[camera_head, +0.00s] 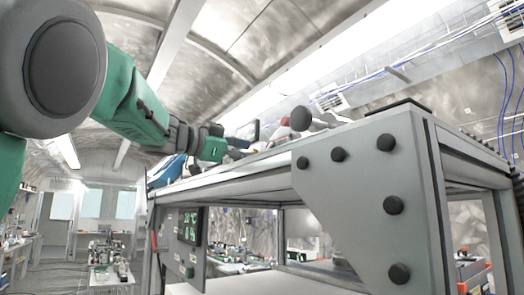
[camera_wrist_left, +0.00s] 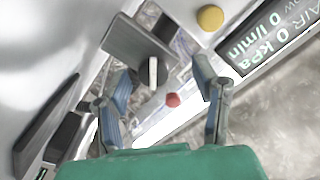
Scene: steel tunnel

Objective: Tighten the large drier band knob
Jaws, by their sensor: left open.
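My left arm comes in from the left, and its gripper (camera_head: 235,152) is over the top of the grey machine, small in the head view. In the left wrist view, the fingers of the left gripper (camera_wrist_left: 163,75) are spread apart. A grey block with a pale upright lever-like part (camera_wrist_left: 153,72) and a small red knob (camera_wrist_left: 172,100) show between them, with no clear contact. A yellow round knob (camera_wrist_left: 210,18) is beyond the right finger. I cannot tell which part is the large drier band knob. My right gripper is out of view.
The grey machine frame (camera_head: 375,200) has several dark round bolt heads on its side. Rounded parts, one reddish (camera_head: 299,118), stand on top near the gripper. A display panel (camera_wrist_left: 265,40) is at the right of the wrist view. Benches (camera_head: 110,272) stand behind.

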